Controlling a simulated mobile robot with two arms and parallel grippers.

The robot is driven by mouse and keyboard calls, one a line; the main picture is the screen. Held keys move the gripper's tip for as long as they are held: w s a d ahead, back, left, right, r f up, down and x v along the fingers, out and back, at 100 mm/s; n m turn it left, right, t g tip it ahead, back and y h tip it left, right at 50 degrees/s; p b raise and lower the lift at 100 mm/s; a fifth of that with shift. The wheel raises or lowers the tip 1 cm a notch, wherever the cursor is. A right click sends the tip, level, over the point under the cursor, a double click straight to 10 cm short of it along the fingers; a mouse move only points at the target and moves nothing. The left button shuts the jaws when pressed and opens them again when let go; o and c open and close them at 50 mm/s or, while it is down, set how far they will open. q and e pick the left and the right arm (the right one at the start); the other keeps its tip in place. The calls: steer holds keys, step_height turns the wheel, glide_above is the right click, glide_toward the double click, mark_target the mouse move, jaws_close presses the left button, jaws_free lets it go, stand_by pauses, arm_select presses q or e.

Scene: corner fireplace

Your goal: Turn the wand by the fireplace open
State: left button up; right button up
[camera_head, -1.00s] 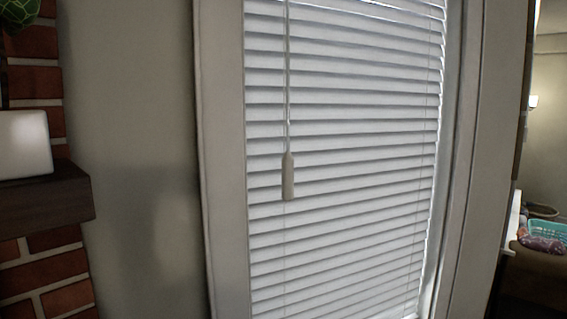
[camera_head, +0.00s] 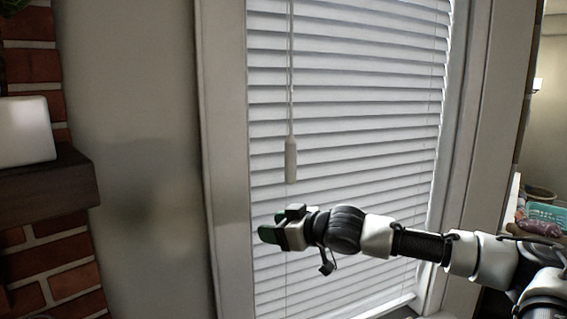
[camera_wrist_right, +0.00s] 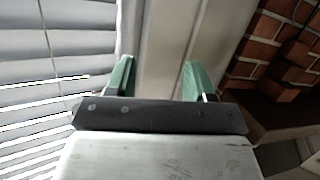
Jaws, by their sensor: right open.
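The wand (camera_head: 291,158) is a pale handle on a thin cord, hanging upright in front of the white window blinds (camera_head: 360,120) in the head view. My right gripper (camera_head: 268,232) has green fingertips and points left, below and slightly left of the wand's lower end, apart from it in the picture. In the right wrist view the two green fingers (camera_wrist_right: 157,80) stand apart with nothing between them. The wand does not show clearly in the wrist view. The blind slats are nearly closed. My left gripper is not in view.
The window frame (camera_head: 222,150) runs along the left of the blinds. A brick fireplace wall (camera_head: 55,250) with a dark mantel shelf (camera_head: 45,185) and a white box-like object (camera_head: 25,135) is at far left. A teal basket (camera_head: 545,212) shows at far right.

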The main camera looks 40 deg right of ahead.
mark_target(295, 163)
steer(key=s+d+r+m+t+h, duration=0.25)
steer(key=s+d+r, duration=0.25)
steer(key=d+r, duration=0.55)
steer(key=shift+t+y, duration=0.35)
steer(key=shift+t, duration=0.1)
steer(key=w+p, duration=0.1)
steer(key=w, duration=0.2)
steer(key=w+a+r+p, duration=0.1)
steer(key=w+p, duration=0.1)
steer(key=w, duration=0.2)
steer(key=w+a+p, duration=0.1)
steer(key=w, duration=0.2)
steer(key=shift+w+a+r+p, duration=0.1)
steer(key=shift+w+r+p, duration=0.05)
steer(key=shift+w+p, duration=0.2)
steer(key=shift+w, duration=0.4)
steer(key=c, duration=0.9)
steer(key=shift+f, duration=0.2)
